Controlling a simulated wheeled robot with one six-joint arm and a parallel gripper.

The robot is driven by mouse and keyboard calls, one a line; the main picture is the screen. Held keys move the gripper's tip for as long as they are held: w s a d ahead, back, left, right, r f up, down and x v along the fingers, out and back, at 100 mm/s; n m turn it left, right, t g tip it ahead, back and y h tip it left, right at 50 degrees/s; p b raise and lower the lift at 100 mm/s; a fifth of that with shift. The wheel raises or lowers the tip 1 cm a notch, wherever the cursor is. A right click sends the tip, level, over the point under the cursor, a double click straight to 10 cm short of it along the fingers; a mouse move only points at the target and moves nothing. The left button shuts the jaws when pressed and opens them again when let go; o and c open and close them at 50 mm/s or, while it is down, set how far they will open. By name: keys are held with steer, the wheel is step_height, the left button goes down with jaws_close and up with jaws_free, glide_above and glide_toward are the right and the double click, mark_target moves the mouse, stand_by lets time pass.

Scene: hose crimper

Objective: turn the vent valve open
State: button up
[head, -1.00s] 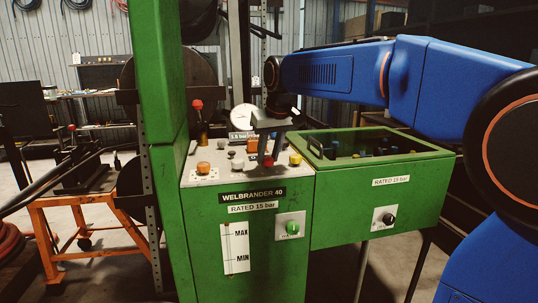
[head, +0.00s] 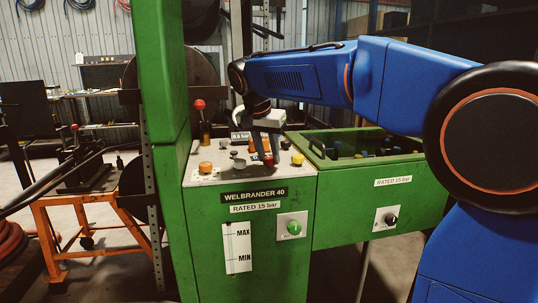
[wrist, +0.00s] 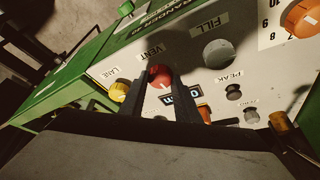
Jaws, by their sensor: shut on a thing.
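The red vent knob (wrist: 160,76), with a white mark and the word VENT beside it, sits on the pale top panel (wrist: 205,70) of the green machine. It also shows in the head view (head: 268,159), low between the fingers. My gripper (wrist: 161,84) is shut on this knob, one dark finger on each side. In the head view my gripper (head: 266,152) points down at the panel from above. The knob's lower part is hidden by the fingers, and I cannot tell how far it is turned.
A yellow knob (wrist: 120,91) stands close beside the vent knob. The larger grey fill knob (wrist: 218,53) and an orange numbered dial (wrist: 301,19) are farther along. A red-topped lever (head: 199,105) rises at the back left.

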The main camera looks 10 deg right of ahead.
steer(key=shift+m, duration=0.6)
steer(key=shift+g, duration=0.3)
steer(key=o, duration=1)
steer(key=v, duration=1.7)
steer(key=shift+a+r, duration=0.1)
steer(key=shift+a, duration=0.35)
